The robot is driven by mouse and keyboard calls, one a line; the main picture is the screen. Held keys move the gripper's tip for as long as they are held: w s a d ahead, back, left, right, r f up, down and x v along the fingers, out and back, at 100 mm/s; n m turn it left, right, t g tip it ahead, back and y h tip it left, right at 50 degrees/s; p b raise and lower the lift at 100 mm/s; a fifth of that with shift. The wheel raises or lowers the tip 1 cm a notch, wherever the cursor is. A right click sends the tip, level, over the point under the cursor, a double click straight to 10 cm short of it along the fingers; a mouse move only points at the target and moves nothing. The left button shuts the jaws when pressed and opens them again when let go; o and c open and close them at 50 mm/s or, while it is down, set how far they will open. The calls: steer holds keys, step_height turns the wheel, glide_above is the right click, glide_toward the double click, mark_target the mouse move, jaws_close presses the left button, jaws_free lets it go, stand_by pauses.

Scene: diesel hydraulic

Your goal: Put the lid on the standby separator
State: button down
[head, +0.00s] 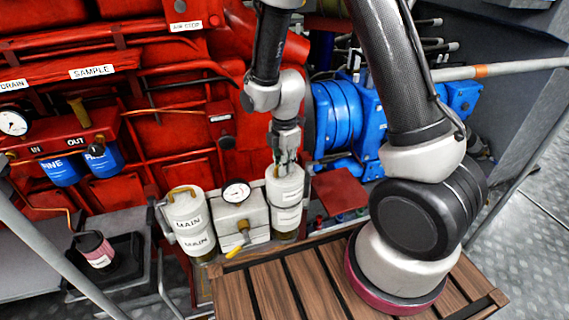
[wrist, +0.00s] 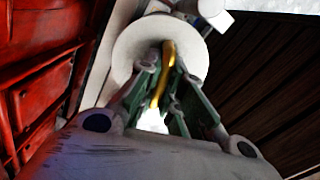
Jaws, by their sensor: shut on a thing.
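The right-hand white cylinder (head: 286,215), apparently the standby separator, stands right of the gauge box; its label is too small to read. My gripper (head: 286,165) points down at its top. In the wrist view my gripper (wrist: 165,95) is shut on the brass handle (wrist: 167,60) of a round white lid (wrist: 130,45). The lid covers the cylinder's top in that view. I cannot tell whether it is seated or just above the rim. The main separator (head: 190,225), marked MAIN, stands to the left with its own brass handle on top.
A white box with a gauge (head: 236,192) and a yellow-handled valve (head: 238,245) sits between the cylinders. A red block (head: 343,190) is close on the right. A slatted wooden platform (head: 285,285) lies in front. Red panelling and blue machinery (head: 340,115) stand behind.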

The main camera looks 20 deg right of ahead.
steer(key=shift+f, duration=0.55)
steer(key=c, duration=1.5)
jaws_free()
